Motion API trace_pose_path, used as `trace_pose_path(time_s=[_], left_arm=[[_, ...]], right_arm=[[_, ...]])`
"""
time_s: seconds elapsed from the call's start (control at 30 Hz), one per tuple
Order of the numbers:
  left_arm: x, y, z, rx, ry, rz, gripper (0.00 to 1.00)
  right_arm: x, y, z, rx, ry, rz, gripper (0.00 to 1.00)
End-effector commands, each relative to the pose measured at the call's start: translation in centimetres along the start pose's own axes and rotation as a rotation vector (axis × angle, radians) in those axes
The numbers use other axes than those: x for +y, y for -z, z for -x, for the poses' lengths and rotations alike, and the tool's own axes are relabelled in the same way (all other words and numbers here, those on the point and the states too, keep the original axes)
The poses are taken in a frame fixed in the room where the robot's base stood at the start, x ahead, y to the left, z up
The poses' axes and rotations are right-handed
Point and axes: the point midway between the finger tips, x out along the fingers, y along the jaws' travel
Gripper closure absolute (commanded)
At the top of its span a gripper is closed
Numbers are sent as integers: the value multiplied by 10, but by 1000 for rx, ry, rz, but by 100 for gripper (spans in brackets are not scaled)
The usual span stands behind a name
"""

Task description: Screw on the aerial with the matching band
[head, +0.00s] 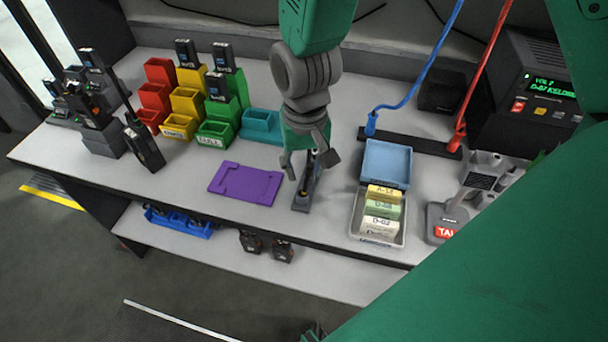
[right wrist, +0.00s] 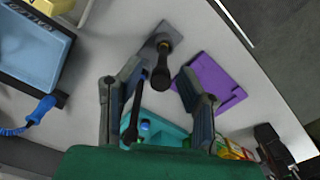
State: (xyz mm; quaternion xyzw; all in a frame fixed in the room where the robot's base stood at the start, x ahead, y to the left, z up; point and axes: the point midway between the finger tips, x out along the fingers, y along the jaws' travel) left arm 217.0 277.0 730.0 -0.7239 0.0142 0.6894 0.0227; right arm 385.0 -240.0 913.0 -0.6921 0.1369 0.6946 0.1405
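My right gripper (head: 310,165) is open and points down over a small grey stand (head: 302,198) on the bench. A dark aerial (right wrist: 161,72) rises from the stand, between the open fingers but apart from them in the right wrist view. A thin dark rod (right wrist: 132,122) shows near one finger; I cannot tell what it belongs to. A black radio (head: 144,146) with a long aerial leans at the left of the bench. My left gripper is out of view.
A purple tray (head: 245,184) lies left of the stand. Blue (head: 405,98) and red (head: 482,78) cables, a base unit (head: 528,92) and a grey device (head: 450,214) crowd the right side.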

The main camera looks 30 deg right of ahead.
Motion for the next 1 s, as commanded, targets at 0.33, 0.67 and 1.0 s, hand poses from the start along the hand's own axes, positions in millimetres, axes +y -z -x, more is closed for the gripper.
trace_pose_path(time_s=[0.33,0.67,1.0], left_arm=[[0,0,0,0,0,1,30],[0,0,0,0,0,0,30],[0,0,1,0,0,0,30]], right_arm=[[0,1,0,0,0,1,93],[1,1,0,0,2,1,68],[-1,0,4,2,0,1,68]])
